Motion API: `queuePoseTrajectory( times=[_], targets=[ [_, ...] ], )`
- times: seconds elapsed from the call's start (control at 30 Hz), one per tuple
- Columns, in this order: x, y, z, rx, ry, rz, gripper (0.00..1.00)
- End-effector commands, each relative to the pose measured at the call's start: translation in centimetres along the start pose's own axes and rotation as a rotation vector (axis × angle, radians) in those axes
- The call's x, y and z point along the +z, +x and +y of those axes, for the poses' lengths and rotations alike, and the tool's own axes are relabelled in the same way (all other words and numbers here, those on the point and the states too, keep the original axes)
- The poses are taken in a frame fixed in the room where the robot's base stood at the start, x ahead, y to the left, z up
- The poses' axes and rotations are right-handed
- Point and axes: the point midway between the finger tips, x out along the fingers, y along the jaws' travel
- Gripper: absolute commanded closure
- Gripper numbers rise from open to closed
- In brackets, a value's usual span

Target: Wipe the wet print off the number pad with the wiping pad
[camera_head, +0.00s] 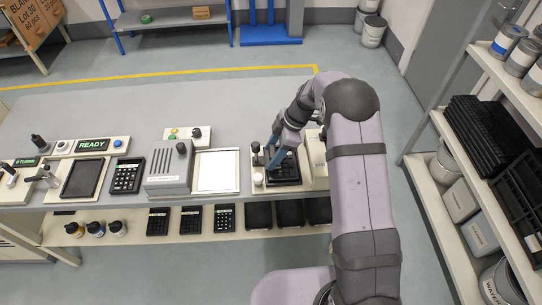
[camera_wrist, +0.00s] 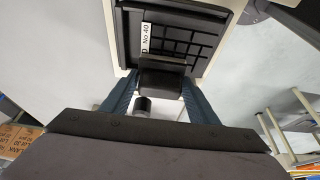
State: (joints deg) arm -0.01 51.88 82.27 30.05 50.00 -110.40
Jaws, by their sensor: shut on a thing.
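My gripper (camera_head: 277,158) is over the dark number pad (camera_head: 284,178), which sits in a pale fixture at the right end of the bench. In the wrist view, my blue fingers (camera_wrist: 160,92) are shut on a dark block that appears to be the wiping pad (camera_wrist: 162,80). The block is at the near edge of the number pad's keys (camera_wrist: 187,44); I cannot tell whether it touches them. The visible keys look plain dark, and any wet print is too small or hidden to tell. A white "No 40" label (camera_wrist: 145,38) runs along the pad's side.
Left of the fixture are a white panel (camera_head: 216,171), a grey machine (camera_head: 169,170) and a number pad with white print (camera_head: 127,175). More pads lie on the lower shelf (camera_head: 140,232). The bench's back is clear.

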Motion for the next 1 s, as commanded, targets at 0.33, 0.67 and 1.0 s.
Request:
queuePoseTrajectory(
  times=[0.33, 0.67, 1.0],
  targets=[
    [3.2, -1.1, -0.1, 0.000, 0.001, -0.002, 0.77],
    [5.9, -2.2, 0.0, 0.001, 0.002, -0.001, 0.77],
    [6.5, -2.4, -2.5, -0.001, 0.000, -0.001, 0.77]
  ],
)
